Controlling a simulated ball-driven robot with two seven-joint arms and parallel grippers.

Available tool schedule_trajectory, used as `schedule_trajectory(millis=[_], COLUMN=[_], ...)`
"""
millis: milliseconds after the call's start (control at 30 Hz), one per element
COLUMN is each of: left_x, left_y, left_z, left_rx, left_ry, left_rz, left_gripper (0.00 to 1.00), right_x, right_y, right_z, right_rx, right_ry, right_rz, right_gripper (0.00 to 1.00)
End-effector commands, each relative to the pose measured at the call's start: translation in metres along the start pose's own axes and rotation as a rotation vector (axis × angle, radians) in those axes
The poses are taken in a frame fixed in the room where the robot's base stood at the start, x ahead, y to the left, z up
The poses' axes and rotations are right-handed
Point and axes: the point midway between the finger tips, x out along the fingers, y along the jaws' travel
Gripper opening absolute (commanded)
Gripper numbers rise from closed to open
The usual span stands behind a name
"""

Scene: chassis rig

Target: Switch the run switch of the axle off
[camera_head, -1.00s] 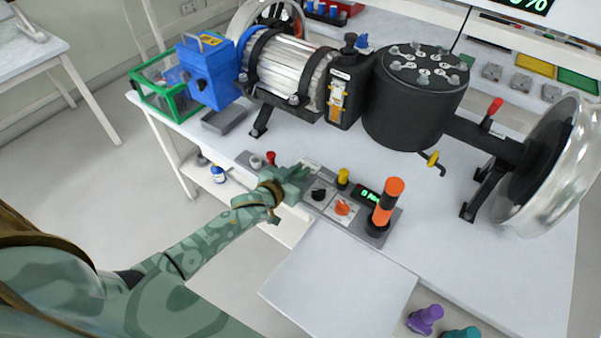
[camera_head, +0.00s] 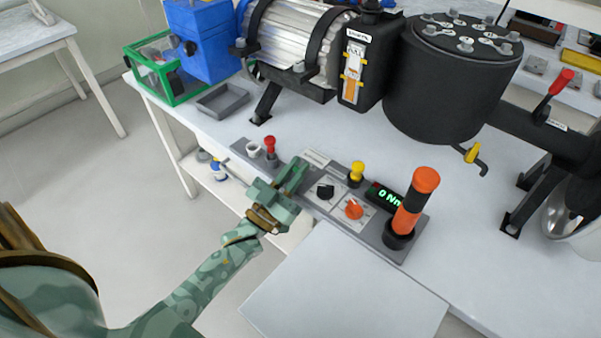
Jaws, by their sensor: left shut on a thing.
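The control panel (camera_head: 385,247) lies along the front edge of the white bench. From left to right it carries a white round part (camera_head: 253,150), a red-topped knob (camera_head: 270,146), a black rotary knob (camera_head: 325,189), an orange rotary knob (camera_head: 353,209) and a yellow button (camera_head: 356,172). My left gripper (camera_head: 292,178) is down on the panel between the red knob and the black knob, below a small white label (camera_head: 316,158). It is shut on a part there, apparently the run switch, which its fingers hide. The switch's position cannot be seen. My right gripper is out of view.
An orange and black column (camera_head: 410,208) and a green-lit display (camera_head: 385,194) stand at the panel's right. The motor (camera_head: 300,40), black drum (camera_head: 440,95) and yellow-tipped lever (camera_head: 473,155) are behind. A pale board (camera_head: 345,290) sits in front.

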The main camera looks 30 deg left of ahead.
Motion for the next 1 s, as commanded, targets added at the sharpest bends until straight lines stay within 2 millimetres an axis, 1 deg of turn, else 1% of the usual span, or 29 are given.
schedule_trajectory(millis=[33, 167, 633, 667, 700, 733, 1000], left_x=[-0.0028, -0.0029, -0.0024, -0.0024, -0.0023, -0.0023, -0.0027], left_y=[-0.0002, -0.0002, 0.0, 0.0, 0.0001, 0.0001, 0.0001], left_z=[0.0049, 0.0032, 0.0012, 0.0012, 0.0011, 0.0011, 0.0007], left_rx=[0.0, 0.0, 0.0, 0.0, 0.0, 0.0, 0.0], left_ry=[0.006, 0.032, 0.045, 0.045, 0.045, 0.045, 0.046], left_rz=[-0.001, -0.001, 0.0, 0.0, 0.0, 0.0, 0.0], left_gripper=[0.0, 0.0, 0.0, 0.23, 0.34, 0.36, 0.36], right_x=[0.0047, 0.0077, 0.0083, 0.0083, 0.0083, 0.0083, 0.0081], right_y=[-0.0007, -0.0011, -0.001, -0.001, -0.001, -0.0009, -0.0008], right_z=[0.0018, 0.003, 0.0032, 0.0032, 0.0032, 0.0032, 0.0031], right_rx=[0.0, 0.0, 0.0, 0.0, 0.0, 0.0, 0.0], right_ry=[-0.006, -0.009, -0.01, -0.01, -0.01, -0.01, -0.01], right_rz=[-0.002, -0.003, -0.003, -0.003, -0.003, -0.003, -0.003], right_gripper=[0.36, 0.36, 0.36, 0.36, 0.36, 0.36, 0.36])
